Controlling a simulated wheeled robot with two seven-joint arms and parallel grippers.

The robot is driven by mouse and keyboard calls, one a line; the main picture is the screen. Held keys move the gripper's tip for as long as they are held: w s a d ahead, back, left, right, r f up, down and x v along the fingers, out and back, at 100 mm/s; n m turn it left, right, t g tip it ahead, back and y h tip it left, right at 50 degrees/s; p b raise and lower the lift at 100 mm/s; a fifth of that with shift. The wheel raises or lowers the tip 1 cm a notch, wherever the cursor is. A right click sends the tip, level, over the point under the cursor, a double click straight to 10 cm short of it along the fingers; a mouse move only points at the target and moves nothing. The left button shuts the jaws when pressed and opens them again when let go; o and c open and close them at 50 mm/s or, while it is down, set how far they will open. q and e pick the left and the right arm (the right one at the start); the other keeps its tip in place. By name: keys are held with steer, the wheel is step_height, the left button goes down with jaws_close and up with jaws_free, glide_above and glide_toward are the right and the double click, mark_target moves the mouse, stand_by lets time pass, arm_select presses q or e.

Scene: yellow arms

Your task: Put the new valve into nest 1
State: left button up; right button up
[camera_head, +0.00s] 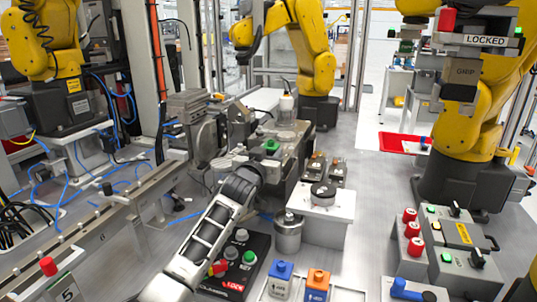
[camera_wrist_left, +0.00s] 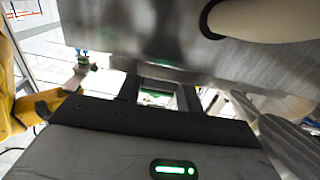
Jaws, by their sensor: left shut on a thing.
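My left gripper (camera_head: 262,160) reaches in from the lower left to the grey fixture in the middle of the bench. In the left wrist view its two dark fingers (camera_wrist_left: 158,97) are shut on a small part with green on it (camera_wrist_left: 155,100), mostly hidden by the gripper. A green-topped part (camera_head: 270,145) shows just past the gripper in the head view; I take it to be the held valve. The grey fixture (camera_head: 294,128) has round seats on top. I cannot tell which is nest 1, nor whether the valve touches a seat. My right gripper is not in view.
A white block with a dark disc (camera_head: 323,190) and a metal cylinder (camera_head: 288,232) stand right of my forearm. A button box (camera_head: 237,262) and blue and orange blocks (camera_head: 317,284) are nearer. Yellow robot arms (camera_head: 315,50) stand around. Bare bench (camera_head: 375,200) lies right.

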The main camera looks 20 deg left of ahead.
arm_select(q)
steer(key=shift+f, duration=0.55)
steer(key=o, duration=1.1)
steer(key=shift+r, duration=0.25)
steer(key=s+p, duration=0.1)
steer(key=s+r+p, duration=0.1)
steer(key=p, duration=0.1)
steer(key=shift+s+r, duration=0.15)
steer(key=shift+s, duration=0.2)
steer(key=s+p, duration=0.4)
steer(key=s, duration=0.5)
steer(key=shift+s+a+f, duration=0.15)
steer(key=shift+a+f, duration=0.05)
steer(key=shift+f, duration=0.1)
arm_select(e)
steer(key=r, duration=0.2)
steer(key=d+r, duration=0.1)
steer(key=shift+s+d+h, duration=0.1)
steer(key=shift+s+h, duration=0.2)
